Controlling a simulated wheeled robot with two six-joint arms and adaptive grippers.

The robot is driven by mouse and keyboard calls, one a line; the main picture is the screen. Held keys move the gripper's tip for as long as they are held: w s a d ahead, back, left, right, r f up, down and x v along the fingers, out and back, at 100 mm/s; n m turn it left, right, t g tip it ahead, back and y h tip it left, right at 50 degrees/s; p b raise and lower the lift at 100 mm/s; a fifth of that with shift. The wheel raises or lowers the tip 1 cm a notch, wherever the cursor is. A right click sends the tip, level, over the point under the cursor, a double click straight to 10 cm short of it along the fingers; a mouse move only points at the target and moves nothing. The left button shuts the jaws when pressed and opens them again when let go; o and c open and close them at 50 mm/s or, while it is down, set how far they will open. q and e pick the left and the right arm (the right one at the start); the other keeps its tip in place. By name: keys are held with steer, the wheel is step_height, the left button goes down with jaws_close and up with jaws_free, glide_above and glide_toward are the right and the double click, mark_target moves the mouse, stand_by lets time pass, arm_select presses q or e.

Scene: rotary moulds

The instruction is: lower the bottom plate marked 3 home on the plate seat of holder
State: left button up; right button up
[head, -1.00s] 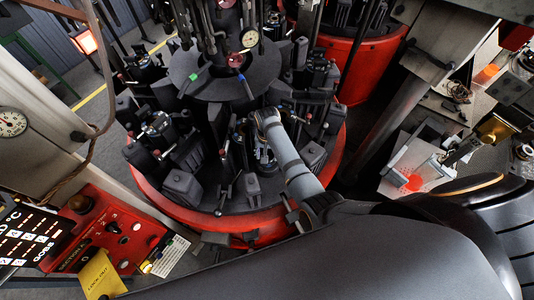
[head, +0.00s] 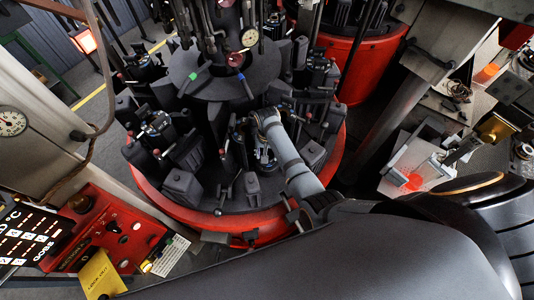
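My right arm reaches in from the lower right over the front of the rotary mould machine. Its wrist is bent down into a gap between the dark mould holders (head: 184,184). My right gripper (head: 264,160) is small and dark in that gap, below the wrist. Its fingertips are hidden, so I cannot see whether they hold anything. The bottom plate marked 3 and its plate seat cannot be made out there. My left gripper is not in view.
The machine has a red base ring (head: 190,214) and upright dark holders with levers close around the gripper. A red control panel (head: 110,235) with a yellow tag (head: 101,274) stands at the lower left. A bench with tools (head: 420,165) is at the right.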

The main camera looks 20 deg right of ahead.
steer(key=shift+f+b, duration=0.35)
steer(key=shift+f, duration=0.3)
stand_by(0.4)
steer(key=o, duration=1.4)
steer(key=shift+o, duration=0.6)
steer(key=shift+s, duration=0.1)
step_height(320, 180, up, 8)
steer(key=shift+f, duration=0.25)
